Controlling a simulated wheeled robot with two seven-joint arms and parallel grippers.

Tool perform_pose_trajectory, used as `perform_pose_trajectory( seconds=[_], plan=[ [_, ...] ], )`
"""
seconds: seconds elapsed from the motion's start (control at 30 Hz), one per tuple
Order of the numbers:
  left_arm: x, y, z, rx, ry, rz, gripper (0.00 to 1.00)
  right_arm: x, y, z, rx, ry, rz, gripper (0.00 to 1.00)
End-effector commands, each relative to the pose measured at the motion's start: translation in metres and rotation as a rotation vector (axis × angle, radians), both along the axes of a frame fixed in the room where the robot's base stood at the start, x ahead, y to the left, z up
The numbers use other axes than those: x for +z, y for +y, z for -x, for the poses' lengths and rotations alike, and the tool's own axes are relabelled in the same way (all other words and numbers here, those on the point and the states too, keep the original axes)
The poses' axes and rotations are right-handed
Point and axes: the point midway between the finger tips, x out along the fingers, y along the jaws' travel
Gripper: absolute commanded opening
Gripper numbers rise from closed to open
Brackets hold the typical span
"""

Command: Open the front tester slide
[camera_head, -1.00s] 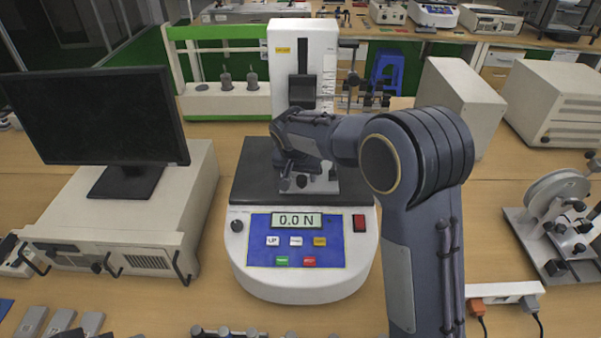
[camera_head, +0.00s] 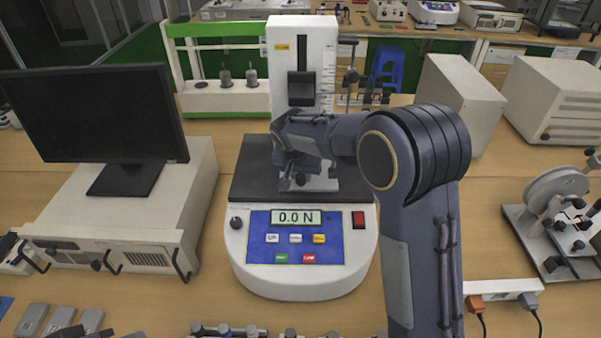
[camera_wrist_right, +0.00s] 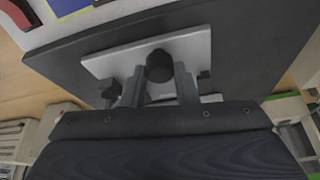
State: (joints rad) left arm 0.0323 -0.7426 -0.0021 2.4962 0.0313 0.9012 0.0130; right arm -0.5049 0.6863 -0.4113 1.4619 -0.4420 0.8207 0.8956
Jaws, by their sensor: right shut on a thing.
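The force tester (camera_head: 300,265) stands in the middle of the table in the head view, white with a blue panel and a display reading 0.0 N. Its light metal slide plate (camera_wrist_right: 196,48) lies on the dark bed (camera_head: 245,180). A black knob (camera_wrist_right: 159,66) on the plate sits between the fingers of my right gripper (camera_wrist_right: 159,84) in the wrist view. The right gripper is shut on this knob. In the head view my right wrist hides part of the slide and most of the gripper. My left gripper is not in view.
A monitor (camera_head: 90,112) on a white case (camera_head: 120,225) stands to the left. White boxes (camera_head: 460,100) stand at the back right. A wheel device (camera_head: 560,215) is at the right. Several small grey parts (camera_head: 62,320) lie along the front edge.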

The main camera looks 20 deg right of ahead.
Motion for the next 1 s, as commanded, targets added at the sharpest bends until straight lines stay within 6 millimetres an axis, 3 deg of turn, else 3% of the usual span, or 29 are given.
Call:
perform_pose_trajectory(
  seconds=[0.2,0.4,0.73,0.77,0.9,1.0],
  plan=[
    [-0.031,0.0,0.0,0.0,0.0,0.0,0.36,-0.004,0.015,0.046,0.007,-0.003,-0.003,0.0],
    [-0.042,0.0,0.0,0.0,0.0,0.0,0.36,-0.001,0.023,0.077,0.003,-0.002,-0.002,0.0],
    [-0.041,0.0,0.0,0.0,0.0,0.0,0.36,0.001,0.024,0.081,0.001,-0.002,-0.001,0.0],
    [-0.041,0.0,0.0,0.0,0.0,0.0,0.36,0.001,0.024,0.081,0.001,-0.002,-0.001,0.28],
    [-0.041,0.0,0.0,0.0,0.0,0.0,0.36,0.0,0.024,0.081,0.0,0.0,-0.001,0.46],
    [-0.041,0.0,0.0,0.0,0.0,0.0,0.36,0.0,0.024,0.081,0.0,0.0,-0.001,0.49]
  ],
)
